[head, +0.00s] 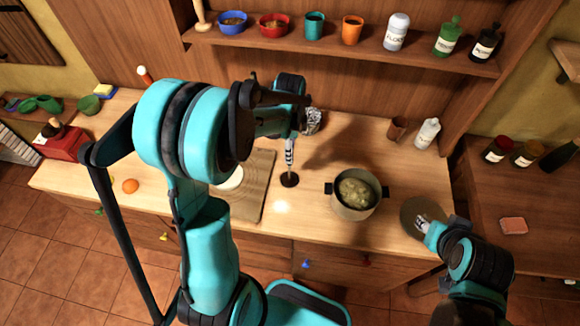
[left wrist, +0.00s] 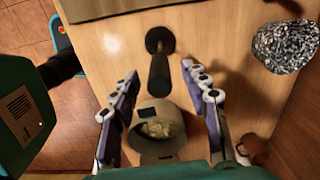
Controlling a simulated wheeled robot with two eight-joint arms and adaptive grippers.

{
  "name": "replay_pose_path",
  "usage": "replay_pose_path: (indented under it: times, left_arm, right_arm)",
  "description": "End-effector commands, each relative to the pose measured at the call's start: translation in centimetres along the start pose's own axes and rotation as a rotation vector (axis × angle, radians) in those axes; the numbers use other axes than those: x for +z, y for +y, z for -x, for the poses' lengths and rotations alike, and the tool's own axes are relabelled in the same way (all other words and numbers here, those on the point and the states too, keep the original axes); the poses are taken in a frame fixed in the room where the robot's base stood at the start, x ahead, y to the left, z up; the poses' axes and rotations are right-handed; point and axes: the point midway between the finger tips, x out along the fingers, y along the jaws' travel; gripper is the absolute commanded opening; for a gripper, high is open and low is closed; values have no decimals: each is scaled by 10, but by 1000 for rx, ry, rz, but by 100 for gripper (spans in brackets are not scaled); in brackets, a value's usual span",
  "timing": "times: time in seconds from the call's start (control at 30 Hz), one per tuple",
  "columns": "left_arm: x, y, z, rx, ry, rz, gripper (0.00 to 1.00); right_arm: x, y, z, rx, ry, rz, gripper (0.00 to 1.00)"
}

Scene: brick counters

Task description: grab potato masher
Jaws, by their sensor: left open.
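A dark potato masher (head: 289,181) stands on the counter between the cutting board and the pot. Only its round dark base shows clearly in the head view. In the left wrist view the masher (left wrist: 159,68) stands with its handle toward the camera, between my spread fingers. My left gripper (head: 290,158) is open above it, pointing down, and also shows in the left wrist view (left wrist: 157,76). The fingers appear apart from the handle. My right gripper (head: 432,228) is low over a round dark mat (head: 412,207) at the right; its finger opening is unclear.
A pot (head: 352,207) with potatoes stands right of the masher. A wooden board (head: 255,196) lies left. A crumpled foil-like object (head: 313,121) is behind, with a brown mug (head: 397,129) and white bottle (head: 427,133) at back right. A shelf (head: 350,53) with bowls and bottles runs above.

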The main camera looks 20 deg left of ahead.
Motion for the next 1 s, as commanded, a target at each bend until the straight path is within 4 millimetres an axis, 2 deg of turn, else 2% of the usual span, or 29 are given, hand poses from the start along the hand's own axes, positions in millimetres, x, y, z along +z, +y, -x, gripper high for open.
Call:
replay_pose_path:
  times: [0.1, 0.2, 0.47, 0.63, 0.67, 1.0]
  left_arm:
    - [1, -1, -20, 0, 0, 0, 46]
    - [1, 0, -29, -1, 0, 1, 46]
    - [1, 0, -32, -1, 0, 1, 46]
    - [1, 0, -31, -1, 0, 1, 3]
    - [1, 0, -31, -1, 0, 1, 0]
    - [1, 0, -30, -1, 0, 1, 0]
  right_arm:
    - [2, 0, -3, 0, 0, 0, 38]
    - [3, 0, -4, 0, 0, 0, 38]
    - [3, 0, -4, 0, 0, 0, 38]
    - [3, 0, -4, 0, 0, 0, 38]
    - [3, 0, -4, 0, 0, 0, 38]
    - [3, 0, -4, 0, 0, 0, 38]
